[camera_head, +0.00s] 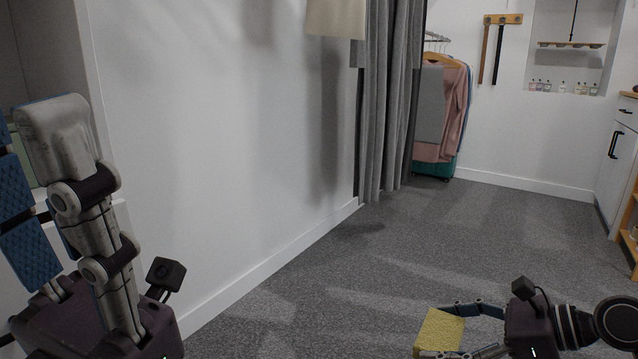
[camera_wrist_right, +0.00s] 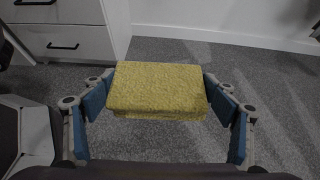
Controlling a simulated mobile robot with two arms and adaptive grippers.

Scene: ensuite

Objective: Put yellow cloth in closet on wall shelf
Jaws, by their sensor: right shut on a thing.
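The yellow cloth (camera_head: 440,331) is a folded, thick block at the bottom right of the head view. My right gripper (camera_wrist_right: 157,97) is shut on it, with a blue-padded finger at each side of the cloth (camera_wrist_right: 158,88) in the right wrist view. It is held above the grey carpet. My left gripper (camera_head: 38,190) points upward at the left edge of the head view, partly cut off, and its opening cannot be made out. A wall shelf (camera_head: 570,44) sits in a recess on the far wall, with small bottles on the ledge below it.
A grey curtain (camera_head: 385,100) hangs at the closet opening, beside clothes on a rack (camera_head: 455,105) and a teal case (camera_head: 436,168). A white cabinet (camera_head: 617,165) stands at the right. A wall runs along the left. The carpet (camera_head: 400,240) ahead is clear.

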